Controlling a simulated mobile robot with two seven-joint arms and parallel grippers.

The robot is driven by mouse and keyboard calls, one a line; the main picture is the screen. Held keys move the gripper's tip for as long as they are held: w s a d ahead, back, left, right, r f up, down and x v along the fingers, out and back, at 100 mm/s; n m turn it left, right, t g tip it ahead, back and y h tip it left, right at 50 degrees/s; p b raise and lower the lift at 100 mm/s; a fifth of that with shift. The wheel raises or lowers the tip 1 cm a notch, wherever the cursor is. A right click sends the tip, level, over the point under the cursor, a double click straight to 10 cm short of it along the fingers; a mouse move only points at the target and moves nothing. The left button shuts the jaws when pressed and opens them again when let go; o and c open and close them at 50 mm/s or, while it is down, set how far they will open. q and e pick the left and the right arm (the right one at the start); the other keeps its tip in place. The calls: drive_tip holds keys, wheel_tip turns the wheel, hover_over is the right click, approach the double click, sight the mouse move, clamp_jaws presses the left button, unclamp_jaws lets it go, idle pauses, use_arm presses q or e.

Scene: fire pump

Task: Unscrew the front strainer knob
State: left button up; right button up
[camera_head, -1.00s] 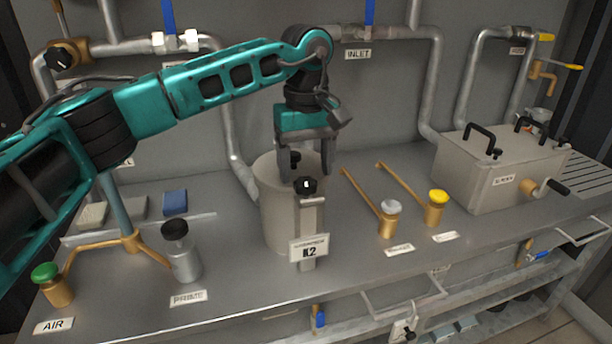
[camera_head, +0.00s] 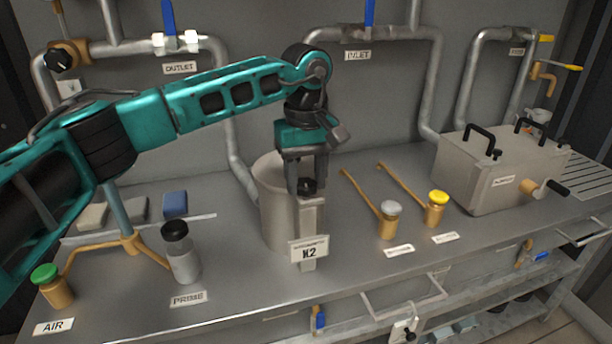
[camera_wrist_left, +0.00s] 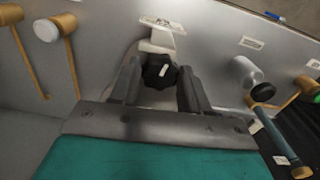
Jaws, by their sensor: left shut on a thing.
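The front strainer knob (camera_head: 307,186) is black and sits on top of that bracket. My left gripper (camera_head: 306,188) comes down from above and is shut on this knob. In the left wrist view the lobed black knob (camera_wrist_left: 158,71) with a pale mark sits between the fingertips of the left gripper (camera_wrist_left: 158,76). The strainer's rear knob is hidden behind the gripper. My right gripper is not in view.
The black-capped prime cylinder (camera_head: 181,255) and a green-capped air valve (camera_head: 55,287) stand to the left. Grey-capped (camera_head: 388,220) and yellow-capped (camera_head: 434,209) brass valves with long levers stand to the right. A metal box (camera_head: 490,180) with handles is farther right. Pipes run along the wall.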

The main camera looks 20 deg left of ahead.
use_arm(q)
drive_tip(key=shift+c, duration=1.1)
